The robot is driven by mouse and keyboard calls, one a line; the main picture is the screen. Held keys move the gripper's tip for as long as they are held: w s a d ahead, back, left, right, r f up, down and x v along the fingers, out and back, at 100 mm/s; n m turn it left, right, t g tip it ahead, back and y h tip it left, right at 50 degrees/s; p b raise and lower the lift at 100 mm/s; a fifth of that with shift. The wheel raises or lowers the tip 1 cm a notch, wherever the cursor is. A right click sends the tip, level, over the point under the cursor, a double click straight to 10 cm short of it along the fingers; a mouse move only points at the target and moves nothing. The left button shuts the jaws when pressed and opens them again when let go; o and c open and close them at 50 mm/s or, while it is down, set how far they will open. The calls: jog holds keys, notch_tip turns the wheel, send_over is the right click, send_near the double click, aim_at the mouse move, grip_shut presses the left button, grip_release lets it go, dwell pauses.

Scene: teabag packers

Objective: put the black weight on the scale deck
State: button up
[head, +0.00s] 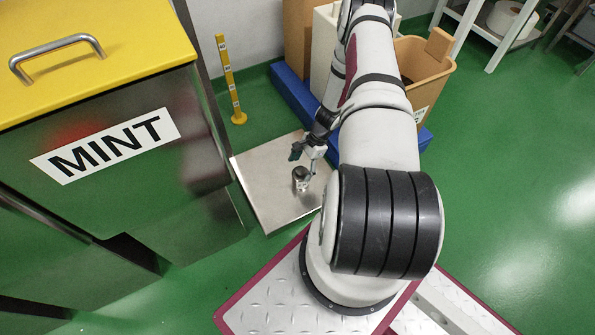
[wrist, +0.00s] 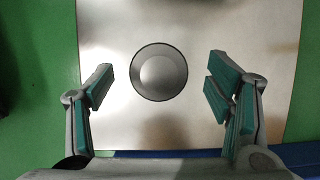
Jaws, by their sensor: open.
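The black weight (head: 301,179) is a small dark, shiny cylinder standing upright on the scale deck (head: 257,172), a flat silver metal plate near the floor. In the wrist view the weight (wrist: 159,72) shows as a dark-rimmed disc from above, on the bare metal of the deck (wrist: 120,25). My gripper (head: 307,158) is above the weight in the head view. Its teal-padded fingers are spread wide in the wrist view (wrist: 160,88), one on each side of the weight, with clear gaps. Nothing is held.
A steel cabinet with a yellow top (head: 95,80) and a MINT label stands left of the deck. A yellow marked post (head: 229,85) rises behind it. A blue base (head: 292,92) and a tan bin (head: 425,65) stand behind my arm. Green floor is open at right.

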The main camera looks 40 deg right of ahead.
jog(key=w+p+v, duration=0.1)
jog(key=p+v, duration=0.1)
jog(key=v, duration=0.4)
jog(key=shift+s+r, duration=0.4)
jog(key=shift+s, duration=0.15)
jog(key=shift+s+d, duration=0.1)
jog(key=shift+d, duration=0.05)
